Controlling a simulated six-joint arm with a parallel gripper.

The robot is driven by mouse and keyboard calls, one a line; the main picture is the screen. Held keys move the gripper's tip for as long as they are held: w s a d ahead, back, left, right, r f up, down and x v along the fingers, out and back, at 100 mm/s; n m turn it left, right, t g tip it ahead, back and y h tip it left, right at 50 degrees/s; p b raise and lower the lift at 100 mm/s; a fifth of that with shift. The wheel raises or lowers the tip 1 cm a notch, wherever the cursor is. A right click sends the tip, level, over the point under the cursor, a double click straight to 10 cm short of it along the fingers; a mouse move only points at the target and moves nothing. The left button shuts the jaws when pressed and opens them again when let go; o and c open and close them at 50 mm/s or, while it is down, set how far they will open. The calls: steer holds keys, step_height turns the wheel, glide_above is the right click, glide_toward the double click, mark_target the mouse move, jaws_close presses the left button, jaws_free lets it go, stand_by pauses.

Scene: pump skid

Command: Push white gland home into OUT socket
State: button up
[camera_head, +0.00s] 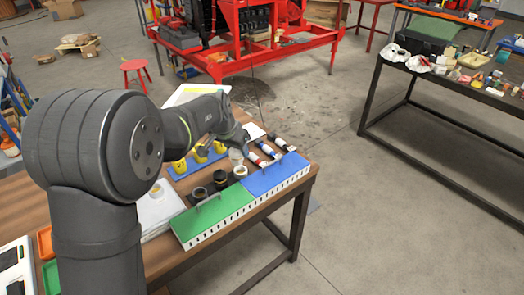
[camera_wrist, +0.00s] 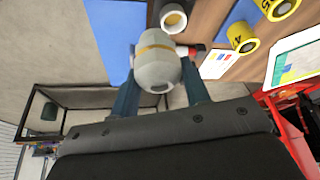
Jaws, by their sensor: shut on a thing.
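My gripper (camera_wrist: 160,85) is shut on a pale grey-white rounded piece with an orange-yellow band, which I take to be the white gland (camera_wrist: 155,68). One finger lies on each side of it. In the head view my gripper (camera_head: 237,153) is low over the bench, behind a white ring-shaped part (camera_head: 240,172). The same ring shows in the wrist view (camera_wrist: 173,18), apart from the held piece. No OUT label is readable, so I cannot tell which part is the OUT socket. The far side of the held piece is hidden.
A green panel (camera_head: 210,218) and a blue panel (camera_head: 275,175) lie along the bench's front edge. Black round parts (camera_head: 220,180) stand close by. Yellow cylinders (camera_head: 180,166) sit on a blue mat. Red, white and blue cylinders (camera_head: 268,150) lie right of my gripper.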

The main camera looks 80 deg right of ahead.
steer(key=w+a+r+n+t, duration=0.1)
steer(key=w+a+n, duration=0.3)
steer(key=w, duration=0.9)
steer(key=w+a+r+n+t, duration=0.1)
steer(key=w+a+n+t, duration=0.3)
steer(key=w, duration=0.9)
steer(key=shift+w+a+f+m+g+h, duration=0.15)
steer(key=shift+f+g, duration=0.25)
steer(key=shift+f, duration=0.55)
steer(key=shift+s+a+f+m+g+h, duration=0.1)
steer(key=shift+a+f+m+g, duration=0.25)
steer(key=shift+f, duration=0.55)
steer(key=shift+w+f+m+g+h, duration=0.1)
steer(key=shift+f+g, duration=0.35)
steer(key=shift+f, duration=0.5)
steer(key=shift+f, duration=1.75)
steer(key=o, duration=1.2)
steer(key=shift+r, duration=0.15)
